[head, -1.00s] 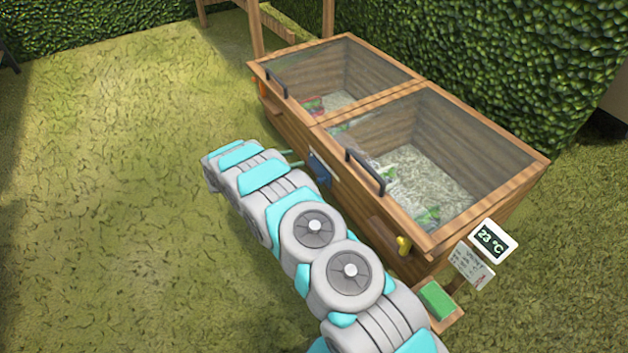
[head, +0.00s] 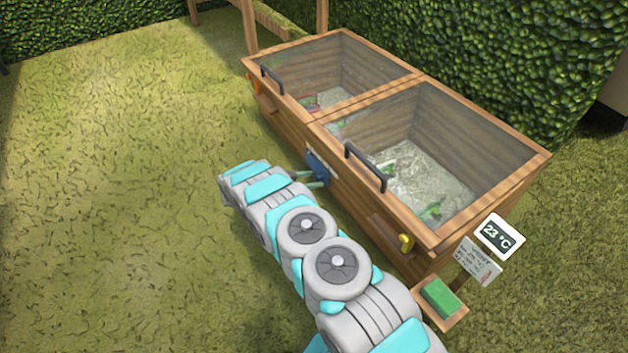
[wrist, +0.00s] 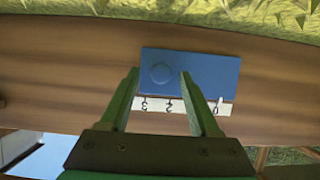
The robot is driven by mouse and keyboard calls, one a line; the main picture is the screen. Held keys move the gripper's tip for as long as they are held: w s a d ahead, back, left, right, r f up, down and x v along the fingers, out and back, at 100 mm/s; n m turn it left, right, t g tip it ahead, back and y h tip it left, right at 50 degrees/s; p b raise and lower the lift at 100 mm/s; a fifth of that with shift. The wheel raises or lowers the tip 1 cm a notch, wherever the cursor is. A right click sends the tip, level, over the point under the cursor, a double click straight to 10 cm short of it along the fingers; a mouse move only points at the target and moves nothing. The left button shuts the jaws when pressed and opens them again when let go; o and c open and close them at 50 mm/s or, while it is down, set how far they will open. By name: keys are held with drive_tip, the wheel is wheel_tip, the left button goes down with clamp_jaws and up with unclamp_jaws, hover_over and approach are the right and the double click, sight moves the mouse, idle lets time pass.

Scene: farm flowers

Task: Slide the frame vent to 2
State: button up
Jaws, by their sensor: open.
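The frame vent is a blue plate (wrist: 215,75) with a round blue knob (wrist: 161,72) on the wooden front wall. The vent also shows in the head view (head: 316,162). A white number strip (wrist: 180,107) lies along its edge, seen upside down, with 3, 2 and 0 readable from left to right. A small white mark stands by the 0. My gripper (wrist: 160,78) is open, its green fingers on either side of the knob in the wrist view. I cannot tell whether they touch it. The right finger covers part of the plate and strip.
The wooden cold frame (head: 365,220) has two glazed lids with dark handles (head: 365,167). A yellow hook (head: 405,242) is on its front. A 23 °C display (head: 499,235) and a green block on a small shelf (head: 440,297) stand at the near corner. Grass at left is open.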

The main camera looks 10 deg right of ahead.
drive_tip(key=shift+w+d+f, duration=0.2)
drive_tip(key=shift+w+d, duration=0.05)
drive_tip(key=shift+d, duration=0.2)
clamp_jaws()
idle(1.1)
